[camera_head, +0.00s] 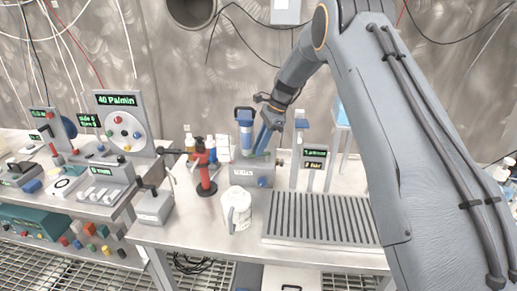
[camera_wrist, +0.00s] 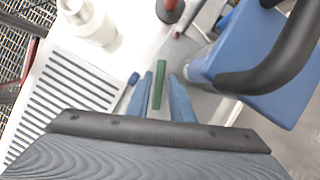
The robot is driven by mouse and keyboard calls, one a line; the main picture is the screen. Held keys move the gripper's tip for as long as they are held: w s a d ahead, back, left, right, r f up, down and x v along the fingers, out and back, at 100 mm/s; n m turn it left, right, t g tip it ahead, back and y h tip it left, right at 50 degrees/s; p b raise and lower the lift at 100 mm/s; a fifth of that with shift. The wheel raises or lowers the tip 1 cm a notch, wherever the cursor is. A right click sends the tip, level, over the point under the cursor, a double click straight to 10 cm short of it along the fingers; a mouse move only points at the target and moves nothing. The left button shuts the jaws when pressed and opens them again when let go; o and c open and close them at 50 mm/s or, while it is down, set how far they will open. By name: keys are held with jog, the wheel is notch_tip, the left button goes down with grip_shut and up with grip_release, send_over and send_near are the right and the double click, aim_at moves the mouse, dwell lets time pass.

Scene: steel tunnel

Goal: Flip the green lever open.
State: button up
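The green lever (camera_wrist: 159,85) is a slim bar that shows in the wrist view between my gripper's two blue fingers. It also shows small and partly hidden in the head view (camera_head: 259,156), on top of a grey box (camera_head: 250,175) with a blue knob on its front. My gripper (camera_wrist: 161,76) is open, with one finger on each side of the lever. A small gap shows on both sides, so I see no firm contact. In the head view my gripper (camera_head: 259,148) points down at the top of the box.
A blue canister (camera_head: 245,130) with a dark handle stands close beside my gripper. A white jug (camera_head: 237,210), a red stand (camera_head: 205,175) and a slotted grey tray (camera_head: 320,218) are nearby on the table. A small display panel (camera_head: 314,160) stands right of the box.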

aim_at(266, 152)
jog(key=b+v, duration=0.2)
jog(key=v, duration=0.5)
jog(key=shift+r, duration=0.2)
jog(key=shift+c, duration=0.4)
